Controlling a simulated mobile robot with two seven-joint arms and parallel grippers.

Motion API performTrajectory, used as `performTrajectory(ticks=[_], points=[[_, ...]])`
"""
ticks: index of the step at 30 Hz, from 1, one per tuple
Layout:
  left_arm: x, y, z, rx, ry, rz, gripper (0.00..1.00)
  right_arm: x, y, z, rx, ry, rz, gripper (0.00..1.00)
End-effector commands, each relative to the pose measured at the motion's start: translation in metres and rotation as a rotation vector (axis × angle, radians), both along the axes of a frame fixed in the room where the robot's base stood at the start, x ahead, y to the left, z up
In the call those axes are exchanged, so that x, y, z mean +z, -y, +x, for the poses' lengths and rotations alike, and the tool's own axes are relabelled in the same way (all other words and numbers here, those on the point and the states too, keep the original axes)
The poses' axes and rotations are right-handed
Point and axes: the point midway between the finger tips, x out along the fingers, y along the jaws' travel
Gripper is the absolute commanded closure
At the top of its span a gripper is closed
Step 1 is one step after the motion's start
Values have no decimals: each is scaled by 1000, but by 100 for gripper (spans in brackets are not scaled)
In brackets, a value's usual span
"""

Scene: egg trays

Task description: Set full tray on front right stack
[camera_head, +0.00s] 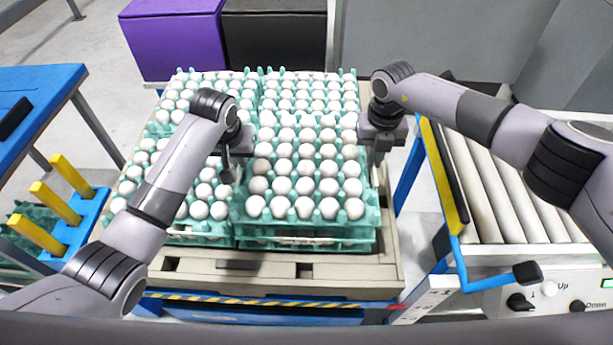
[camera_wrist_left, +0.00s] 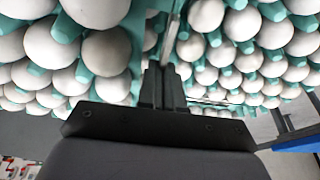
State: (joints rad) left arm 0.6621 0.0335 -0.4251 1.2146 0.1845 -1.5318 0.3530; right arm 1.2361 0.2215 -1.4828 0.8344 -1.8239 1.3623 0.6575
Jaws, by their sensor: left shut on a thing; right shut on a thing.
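A full teal tray of white eggs (camera_head: 248,207) is at the front right of the pallet, on or just above the front right stack (camera_head: 305,244). I cannot tell whether it touches the tray below. My left gripper (camera_head: 228,172) is shut on the tray's left edge. My right gripper (camera_head: 376,158) is shut on its right edge. In the left wrist view the dark fingers (camera_wrist_left: 162,85) are closed between rows of eggs, with teal tray edges close on both sides.
Full egg stacks stand at the front left (camera_head: 205,228), back left and back right of the beige pallet (camera_head: 270,272). A roller conveyor (camera_head: 490,190) is at the right. A blue table (camera_head: 40,95) is at the left. Purple (camera_head: 175,40) and black boxes stand behind.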

Motion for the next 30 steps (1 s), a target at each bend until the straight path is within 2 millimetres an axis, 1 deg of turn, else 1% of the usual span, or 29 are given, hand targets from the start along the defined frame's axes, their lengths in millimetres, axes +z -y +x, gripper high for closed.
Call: performTrajectory(ticks=[14, 15, 16, 17, 30], points=[[-14, 0, 2, 0, 8, -1, 100, -15, 0, 1, 0, 4, 2, 100], [-16, 0, 0, 0, 0, 0, 85, -16, 0, 0, -1, 0, 0, 85], [-16, 0, 0, 0, 0, 0, 75, -16, 0, 0, -1, 0, 0, 75], [-16, 0, 0, 0, 0, 0, 69, -16, 0, 0, -1, 0, 0, 69], [-13, 2, 0, -2, 1, -4, 69, -12, -2, 0, 2, 1, 4, 69]])
